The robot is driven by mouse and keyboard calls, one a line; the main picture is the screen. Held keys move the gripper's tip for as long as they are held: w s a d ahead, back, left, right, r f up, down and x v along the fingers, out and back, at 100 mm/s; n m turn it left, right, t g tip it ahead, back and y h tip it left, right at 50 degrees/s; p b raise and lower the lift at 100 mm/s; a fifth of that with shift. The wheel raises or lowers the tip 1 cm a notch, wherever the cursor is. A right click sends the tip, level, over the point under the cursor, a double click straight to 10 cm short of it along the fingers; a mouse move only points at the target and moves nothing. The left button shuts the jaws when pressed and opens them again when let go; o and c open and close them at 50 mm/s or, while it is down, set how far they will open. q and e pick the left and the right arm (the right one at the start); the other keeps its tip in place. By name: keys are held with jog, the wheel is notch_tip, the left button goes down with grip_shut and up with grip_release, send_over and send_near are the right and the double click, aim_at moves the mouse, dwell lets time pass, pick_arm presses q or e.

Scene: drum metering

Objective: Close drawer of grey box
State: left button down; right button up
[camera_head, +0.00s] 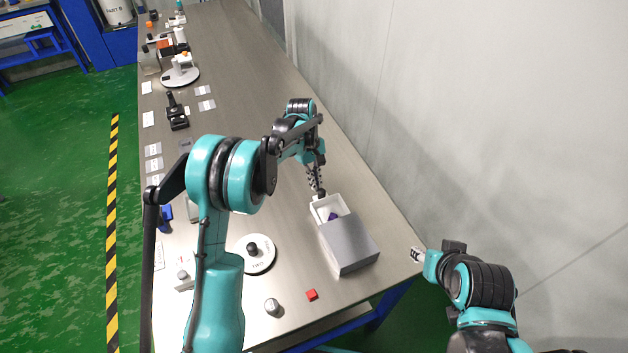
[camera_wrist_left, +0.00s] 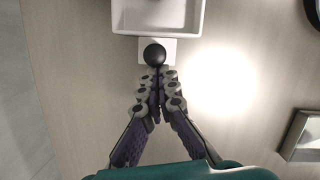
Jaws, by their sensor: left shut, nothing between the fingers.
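The grey box (camera_head: 350,245) stands near the right edge of the table. Its white drawer (camera_head: 320,206) is pulled partly out toward the far end and holds a small purple thing (camera_head: 333,216). In the left wrist view the white drawer (camera_wrist_left: 117,14) shows at the top, with a round black knob (camera_wrist_left: 154,54) at its front. My left gripper (camera_head: 319,193) is shut and empty, with its tips (camera_wrist_left: 158,75) right at the knob; whether they touch it I cannot tell. My right gripper (camera_head: 418,255) is beyond the table's right edge, and its jaws are too small to judge.
A round white plate with a black knob (camera_head: 253,247), a small metal cylinder (camera_head: 272,306) and a red block (camera_head: 312,295) stand on the near table. Other items line the left edge. A grey wall (camera_head: 480,120) rises on the right.

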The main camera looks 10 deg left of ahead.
aim_at(330, 215)
pick_arm(q)
jog(key=s+d, duration=0.1)
jog(key=s, duration=0.1)
jog(key=s+d, duration=0.2)
jog(key=s, duration=0.1)
jog(key=s+d, duration=0.2)
jog(key=s, duration=0.1)
jog(key=shift+d, duration=0.15)
jog(key=v, duration=1.2)
jog(key=s+a+r+m+t+y, duration=0.1)
jog(key=s+a+r+m+t, duration=0.15)
jog(key=s, duration=0.25)
jog(key=s+a+r+m+t, duration=0.2)
jog(key=s+a+r, duration=0.1)
jog(key=s, duration=0.3)
jog(key=s+a+f+m+t, duration=0.1)
jog(key=s+m+t, duration=0.1)
jog(key=s, duration=0.2)
jog(key=s+a+f+m+t+y, duration=0.1)
jog(key=s+a+f+m+t, duration=0.1)
jog(key=s, duration=0.3)
jog(key=shift+a+m, duration=0.2)
jog(key=shift+m, duration=0.45)
